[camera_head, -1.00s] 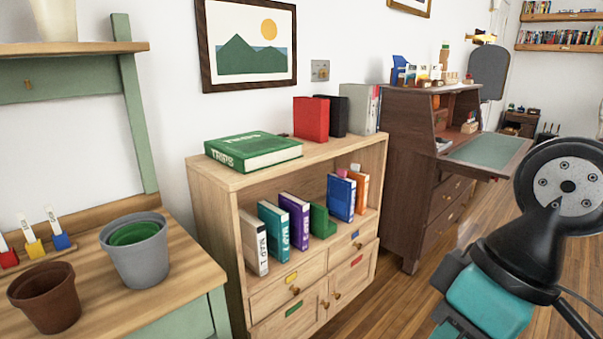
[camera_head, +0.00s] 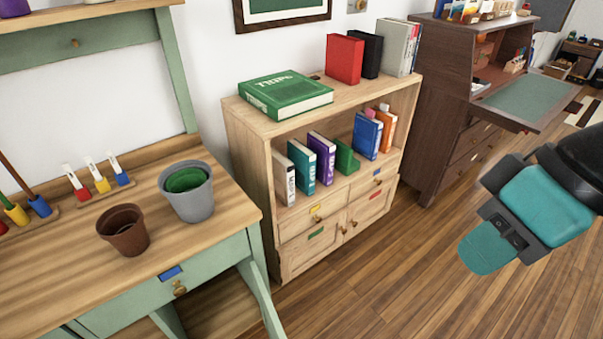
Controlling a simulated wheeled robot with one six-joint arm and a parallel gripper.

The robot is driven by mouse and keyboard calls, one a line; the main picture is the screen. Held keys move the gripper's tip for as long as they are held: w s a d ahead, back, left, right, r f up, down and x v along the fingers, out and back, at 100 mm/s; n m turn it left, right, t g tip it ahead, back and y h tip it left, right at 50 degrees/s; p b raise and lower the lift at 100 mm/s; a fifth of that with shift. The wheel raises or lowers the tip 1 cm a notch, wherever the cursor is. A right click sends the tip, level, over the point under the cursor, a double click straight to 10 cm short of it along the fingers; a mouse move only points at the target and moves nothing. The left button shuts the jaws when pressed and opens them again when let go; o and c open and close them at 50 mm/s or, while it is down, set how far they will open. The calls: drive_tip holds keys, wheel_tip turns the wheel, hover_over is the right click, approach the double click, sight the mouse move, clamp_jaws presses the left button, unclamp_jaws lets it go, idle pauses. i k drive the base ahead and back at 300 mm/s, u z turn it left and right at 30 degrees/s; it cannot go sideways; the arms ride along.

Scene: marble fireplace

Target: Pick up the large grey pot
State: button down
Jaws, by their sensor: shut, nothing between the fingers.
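The large grey pot (camera_head: 188,198) stands upright on the wooden top of the green bench at left. A green pot (camera_head: 186,180) sits inside it, below its rim. My gripper (camera_head: 486,254) is at the right of the view, over the wood floor, shut and empty. It is far from the grey pot, with the bookcase between them in the picture. Its fingertips show as a teal rounded end, seen partly from behind.
A smaller brown pot (camera_head: 124,231) stands just left of the grey pot. Small coloured tool holders (camera_head: 101,181) line the bench's back. A light wood bookcase (camera_head: 250,130) with books stands right of the bench. A dark writing desk (camera_head: 447,110) is farther right. The wood floor (camera_head: 400,270) in front is clear.

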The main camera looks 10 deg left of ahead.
sight(196, 206)
drive_tip(key=z, duration=1.25)
drive_tip(key=i, duration=1.6)
drive_tip(key=u, duration=3.7)
